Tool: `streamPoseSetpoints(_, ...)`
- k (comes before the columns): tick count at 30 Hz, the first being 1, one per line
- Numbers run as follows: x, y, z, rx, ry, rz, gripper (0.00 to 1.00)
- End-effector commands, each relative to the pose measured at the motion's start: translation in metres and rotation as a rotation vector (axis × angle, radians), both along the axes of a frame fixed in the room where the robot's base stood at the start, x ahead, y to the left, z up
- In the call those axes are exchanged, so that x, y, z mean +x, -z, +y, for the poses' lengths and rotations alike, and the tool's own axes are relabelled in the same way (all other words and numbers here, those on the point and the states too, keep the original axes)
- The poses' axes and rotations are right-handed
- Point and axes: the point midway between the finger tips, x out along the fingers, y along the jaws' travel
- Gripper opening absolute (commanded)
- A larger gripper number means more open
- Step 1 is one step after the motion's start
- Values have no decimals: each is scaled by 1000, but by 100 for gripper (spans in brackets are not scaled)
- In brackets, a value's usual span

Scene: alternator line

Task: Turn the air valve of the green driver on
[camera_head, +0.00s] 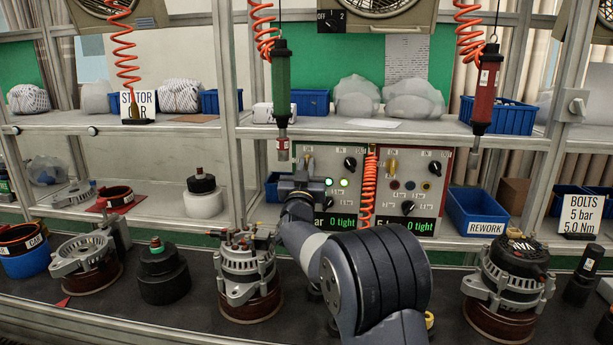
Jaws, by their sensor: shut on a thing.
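The green driver (281,85) hangs upright on an orange coiled hose at the upper middle. Behind and below it stands the left control panel (336,160), with black knobs, a lit green lamp and a display reading "0 tight". My gripper (301,174) is up against the left side of this panel, just right of the driver's tip.
A red driver (486,90) hangs at the right. An orange coiled hose (369,190) hangs between the panels. A blue rework bin (476,212) stands right of them. Alternators (250,268) (510,275) stand on the dark bench on both sides of my arm.

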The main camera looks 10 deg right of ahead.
Motion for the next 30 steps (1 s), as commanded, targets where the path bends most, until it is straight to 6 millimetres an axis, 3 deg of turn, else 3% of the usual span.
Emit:
streamPoseSetpoints(10, 0, -1, 0, 24, -1, -7, 0)
streamPoseSetpoints(11, 0, -1, 0, 23, 0, -6, 12)
streamPoseSetpoints(18, 0, 0, 0, 22, -1, -6, 31)
streamPoseSetpoints(30, -7, 4, 3, 21, -1, -5, 32)
